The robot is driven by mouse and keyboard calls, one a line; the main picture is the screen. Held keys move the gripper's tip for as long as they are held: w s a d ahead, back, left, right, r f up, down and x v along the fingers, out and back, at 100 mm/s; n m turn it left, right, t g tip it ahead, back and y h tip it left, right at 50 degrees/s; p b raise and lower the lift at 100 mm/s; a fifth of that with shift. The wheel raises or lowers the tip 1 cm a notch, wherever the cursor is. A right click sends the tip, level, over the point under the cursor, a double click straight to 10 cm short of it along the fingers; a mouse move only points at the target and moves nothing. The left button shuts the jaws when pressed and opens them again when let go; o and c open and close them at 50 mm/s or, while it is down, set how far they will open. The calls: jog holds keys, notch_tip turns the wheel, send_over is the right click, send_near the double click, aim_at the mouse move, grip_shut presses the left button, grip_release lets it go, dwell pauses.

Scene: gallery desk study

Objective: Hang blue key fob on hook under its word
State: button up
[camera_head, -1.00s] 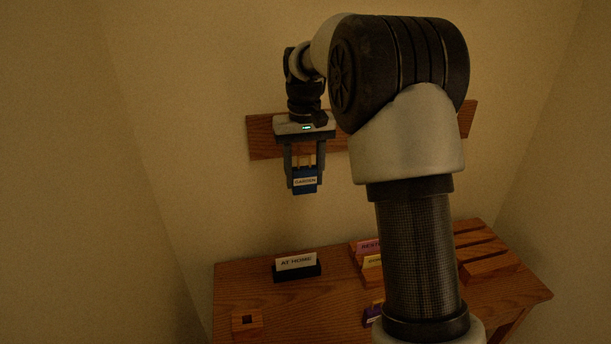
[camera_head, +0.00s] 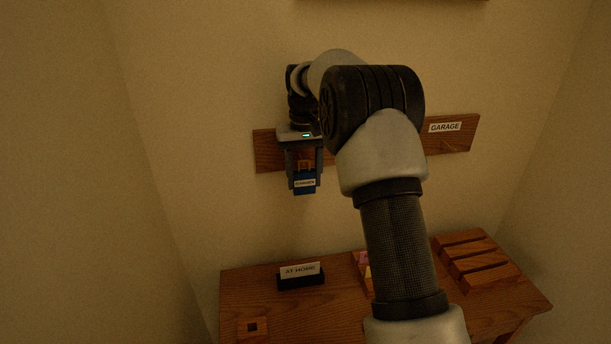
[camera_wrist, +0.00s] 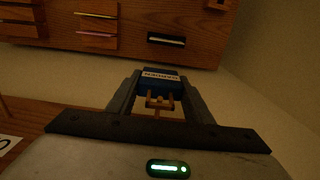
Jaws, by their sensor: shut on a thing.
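My gripper (camera_head: 304,182) is shut on the blue key fob (camera_head: 304,187), which hangs upright with a white label reading GARDEN. The fob also shows between the fingers in the wrist view (camera_wrist: 161,78), with its brass-coloured loop (camera_wrist: 160,103) nearer the palm. The wooden hook board (camera_head: 266,152) is on the wall behind my gripper. Its right end carries the word GARAGE (camera_head: 445,127) above a small hook. My arm and gripper hide the board's middle and any other words there. I cannot tell whether the loop touches a hook.
Below is a wooden desk (camera_head: 248,300) with an AT HOME sign on a black stand (camera_head: 301,277). A slotted wooden rack (camera_head: 476,262) stands at the right, and a small wooden block with a square hole (camera_head: 253,327) at the front left. The wall space left of the board is clear.

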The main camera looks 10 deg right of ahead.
jog(key=shift+w+r+p, duration=0.1)
jog(key=shift+w+p, duration=0.55)
jog(key=shift+w, duration=0.15)
jog(key=shift+w+f, duration=0.35)
jog(key=shift+w, duration=0.1)
jog(key=o, duration=1.1)
jog(key=shift+f, duration=0.1)
